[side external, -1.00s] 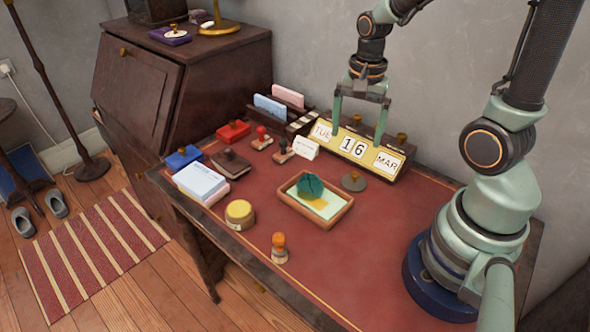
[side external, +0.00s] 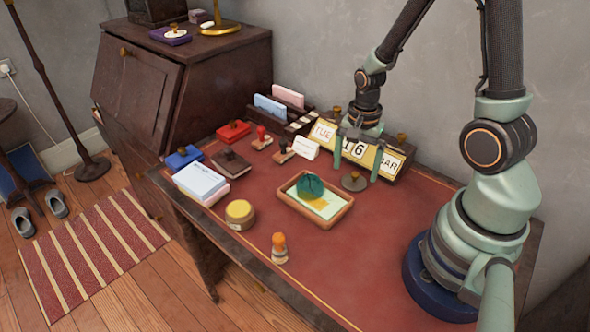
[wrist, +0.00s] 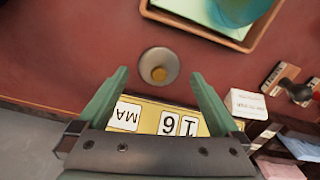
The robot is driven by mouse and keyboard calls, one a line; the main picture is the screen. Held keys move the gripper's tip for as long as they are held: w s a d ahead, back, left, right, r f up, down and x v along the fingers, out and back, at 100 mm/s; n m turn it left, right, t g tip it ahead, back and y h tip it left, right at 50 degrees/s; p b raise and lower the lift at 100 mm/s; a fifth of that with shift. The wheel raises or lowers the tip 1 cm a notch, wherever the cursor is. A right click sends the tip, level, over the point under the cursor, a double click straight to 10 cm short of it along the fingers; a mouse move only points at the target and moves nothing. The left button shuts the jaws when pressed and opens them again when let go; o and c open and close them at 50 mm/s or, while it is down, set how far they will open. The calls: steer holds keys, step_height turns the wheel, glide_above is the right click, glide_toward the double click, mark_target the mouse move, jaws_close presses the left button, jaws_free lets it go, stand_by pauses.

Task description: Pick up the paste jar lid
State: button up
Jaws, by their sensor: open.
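The paste jar lid looks to be the small round grey disc with a brass knob (side external: 354,183) lying flat on the red desk top, in front of the calendar. It also shows in the wrist view (wrist: 158,68), just beyond and between my fingertips. My gripper (side external: 356,173) is open and points down over the lid, with one finger to each side of it. The fingers (wrist: 160,73) hold nothing. I cannot tell whether the tips touch the desk. A round jar with a yellow top (side external: 239,212) stands near the desk's front left edge.
A calendar (side external: 391,161) stands close behind the lid. A wooden tray (side external: 335,218) with a teal object (side external: 310,187) is just left of it.

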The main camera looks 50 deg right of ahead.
mark_target(355, 174)
steer(key=shift+d+f, duration=0.1)
steer(key=shift+f, duration=1.45)
steer(key=shift+c, duration=0.3)
steer(key=c, duration=1.2)
steer(key=shift+r, duration=0.1)
